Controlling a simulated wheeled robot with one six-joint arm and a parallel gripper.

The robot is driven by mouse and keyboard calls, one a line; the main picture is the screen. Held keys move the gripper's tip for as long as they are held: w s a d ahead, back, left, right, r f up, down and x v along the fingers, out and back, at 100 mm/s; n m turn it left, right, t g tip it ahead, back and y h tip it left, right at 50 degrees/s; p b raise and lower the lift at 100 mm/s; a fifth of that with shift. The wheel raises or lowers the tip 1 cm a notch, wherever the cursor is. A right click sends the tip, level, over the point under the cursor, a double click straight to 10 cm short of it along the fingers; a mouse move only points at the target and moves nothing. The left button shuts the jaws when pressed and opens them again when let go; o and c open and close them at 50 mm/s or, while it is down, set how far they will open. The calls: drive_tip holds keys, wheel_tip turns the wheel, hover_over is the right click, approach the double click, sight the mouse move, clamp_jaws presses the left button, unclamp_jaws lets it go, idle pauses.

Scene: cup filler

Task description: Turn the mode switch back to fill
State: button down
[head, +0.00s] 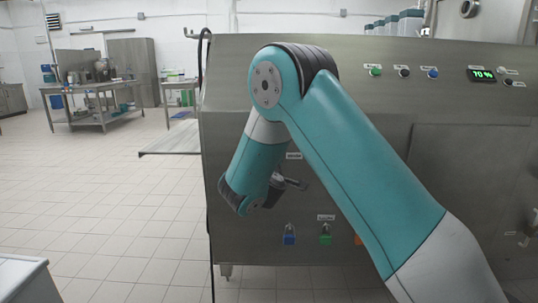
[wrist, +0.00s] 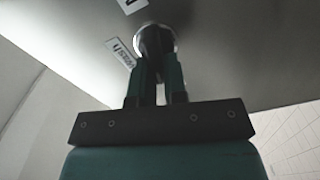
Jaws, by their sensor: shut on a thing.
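The mode switch (wrist: 152,38) is a dark round knob with a bright rim on the steel panel, at the top middle of the wrist view. My gripper (wrist: 158,65) is shut on it, with one teal finger on each side. A white label beside the knob, seen tilted, appears to read WASH. Part of another label shows at the top edge; I cannot read it. In the head view my gripper (head: 288,183) is at the machine's front, partly behind my wrist. The switch cannot be made out there, and the knob's pointing direction is hidden by my fingers.
The steel machine (head: 228,75) fills the middle and right. Open tiled floor lies to the left.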

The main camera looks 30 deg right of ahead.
drive_tip(key=shift+a+f+n+p, duration=0.15)
drive_tip(key=shift+n+p, duration=0.1)
drive_tip(key=shift+n, duration=0.45)
drive_tip(key=shift+f+n+p, duration=0.1)
drive_tip(key=shift+n+p, duration=0.1)
drive_tip(key=shift+n, duration=0.5)
drive_tip(key=shift+f, duration=0.1)
drive_tip(key=c, duration=1.2)
unclamp_jaws()
drive_tip(key=shift+o, duration=0.2)
drive_tip(key=b+v, duration=1.1)
drive_tip(key=v, duration=0.6)
drive_tip(key=shift+s+a, duration=0.1)
drive_tip(key=shift+s, duration=0.05)
